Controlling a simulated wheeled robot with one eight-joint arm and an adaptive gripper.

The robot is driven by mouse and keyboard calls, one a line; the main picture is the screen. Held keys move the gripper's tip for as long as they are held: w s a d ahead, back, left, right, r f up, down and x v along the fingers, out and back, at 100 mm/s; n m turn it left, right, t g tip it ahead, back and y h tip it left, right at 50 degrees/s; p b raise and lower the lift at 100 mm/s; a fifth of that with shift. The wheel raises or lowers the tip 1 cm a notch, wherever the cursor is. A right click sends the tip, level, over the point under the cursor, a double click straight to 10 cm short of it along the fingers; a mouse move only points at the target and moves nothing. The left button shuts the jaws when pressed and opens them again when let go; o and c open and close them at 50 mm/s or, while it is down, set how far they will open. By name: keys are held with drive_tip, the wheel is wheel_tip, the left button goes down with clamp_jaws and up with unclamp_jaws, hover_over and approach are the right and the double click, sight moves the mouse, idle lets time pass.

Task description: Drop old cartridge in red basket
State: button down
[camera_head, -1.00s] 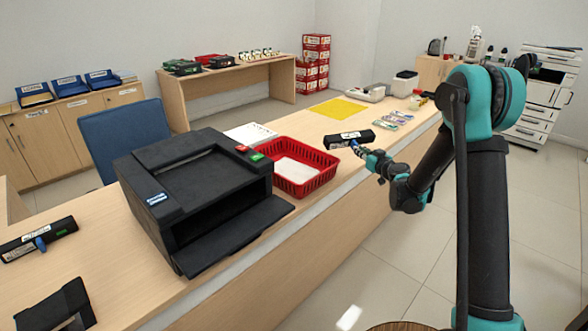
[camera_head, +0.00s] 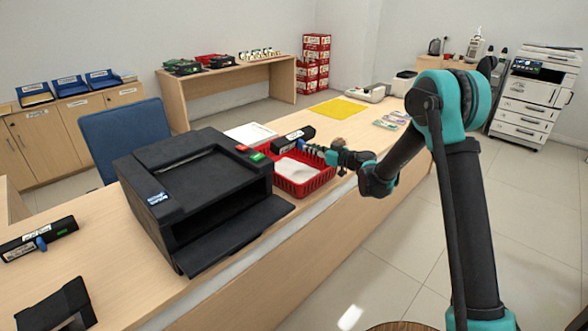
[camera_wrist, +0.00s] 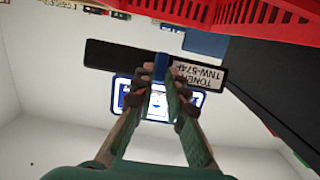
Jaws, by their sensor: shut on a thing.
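The old cartridge (camera_head: 293,139) is a long black bar with a white label. My gripper (camera_head: 331,157) is shut on it and holds it over the back part of the red basket (camera_head: 318,182). The wrist view shows the cartridge (camera_wrist: 115,57) with a blue tab between my fingertips (camera_wrist: 160,88) and a white toner label at its right end. The red basket's slatted wall (camera_wrist: 240,12) fills the top of that view. A white sheet (camera_head: 297,170) lies in the basket. The exact height of the cartridge over the basket is hard to tell.
A black printer (camera_head: 195,180) stands beside the basket, with its front tray folded out. Another black cartridge (camera_head: 25,243) with a blue tab lies at the counter's left. A yellow mat (camera_head: 337,108) and small packs (camera_head: 392,121) lie farther along the counter.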

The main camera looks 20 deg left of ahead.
drive_tip(key=shift+f, duration=1.2)
drive_tip(key=c, duration=1.5)
unclamp_jaws()
drive_tip(key=shift+o, duration=0.2)
drive_tip(key=v, duration=1.2)
drive_tip(key=shift+s+d, duration=0.1)
